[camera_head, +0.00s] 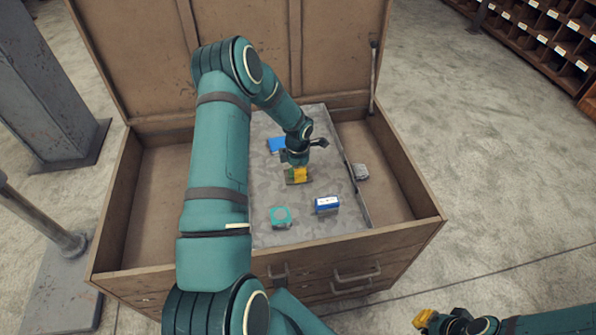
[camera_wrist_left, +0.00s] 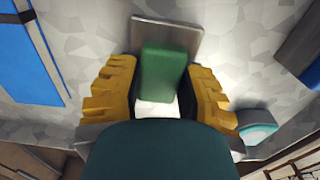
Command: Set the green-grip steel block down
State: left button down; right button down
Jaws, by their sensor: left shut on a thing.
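The green-grip steel block (camera_wrist_left: 163,72) is between the yellow fingers of my left gripper (camera_wrist_left: 160,95) in the left wrist view. Its green grip is held and a flat grey steel part shows beyond it. In the head view my left gripper (camera_head: 297,175) is low over the grey panel inside the open chest. The block is mostly hidden there by the gripper and wrist. I cannot tell whether its underside touches the panel. My right gripper (camera_head: 425,318) is at the lower right, outside the chest, and its finger opening is unclear.
The grey panel (camera_head: 330,235) carries a blue flat item (camera_head: 276,145), a teal block (camera_head: 281,217) and a blue-and-white box (camera_head: 327,205). Bare panel shows between the items.

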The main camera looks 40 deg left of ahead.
pick_arm(q)
jog(key=shift+f, duration=0.1)
jog(key=c, duration=0.6)
grip_release()
notch_tip(320, 180, up, 12)
jog(key=shift+r+p, duration=0.15)
jog(key=shift+p, duration=0.75)
jog(key=shift+s, duration=0.1)
